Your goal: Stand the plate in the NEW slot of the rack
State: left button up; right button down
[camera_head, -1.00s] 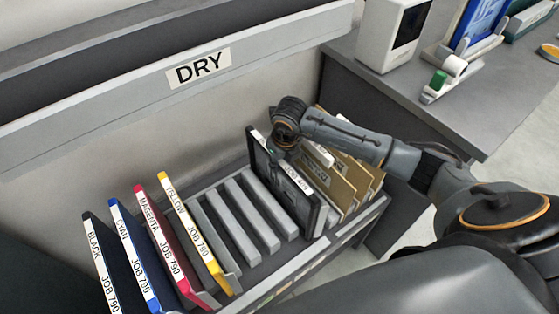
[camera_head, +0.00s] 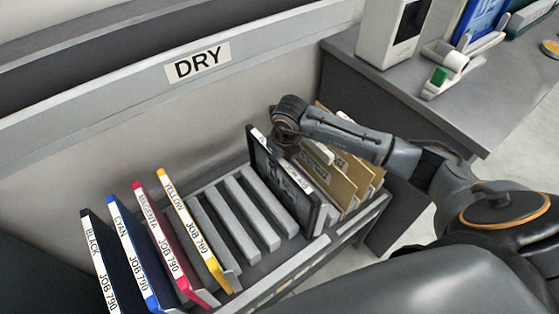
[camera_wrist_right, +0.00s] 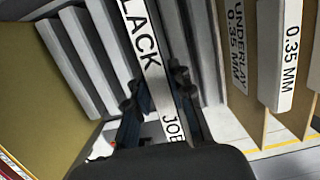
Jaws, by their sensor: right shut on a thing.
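A dark plate (camera_head: 290,190) stands on edge at the right end of the rack's grey dividers (camera_head: 238,218). My right gripper (camera_head: 284,137) is shut on the plate near its upper back corner. In the right wrist view, my right gripper (camera_wrist_right: 157,90) has a finger on each side of the plate's white label strip (camera_wrist_right: 146,45), which reads "…LACK JO…". The plate is upright; I cannot tell whether it rests on the slot floor. No NEW label is legible. My left gripper is out of view.
Black (camera_head: 98,250), cyan (camera_head: 130,245), magenta (camera_head: 160,235) and yellow (camera_head: 190,225) JOB 790 plates stand at the left. Several empty slots lie between. Tan underlay folders (camera_head: 335,178) stand close right of the held plate. A DRY sign (camera_head: 197,62) is behind.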

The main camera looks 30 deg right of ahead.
jog(key=c, duration=1.1)
grip_release()
jog(key=shift+f, duration=0.1)
jog(key=v, duration=1.2)
jog(key=shift+d, duration=0.1)
jog(key=p+v, duration=0.1)
jog(key=v, duration=0.1)
jog(key=w+p+v, duration=0.1)
jog(key=p+v, duration=0.1)
jog(key=v, duration=0.1)
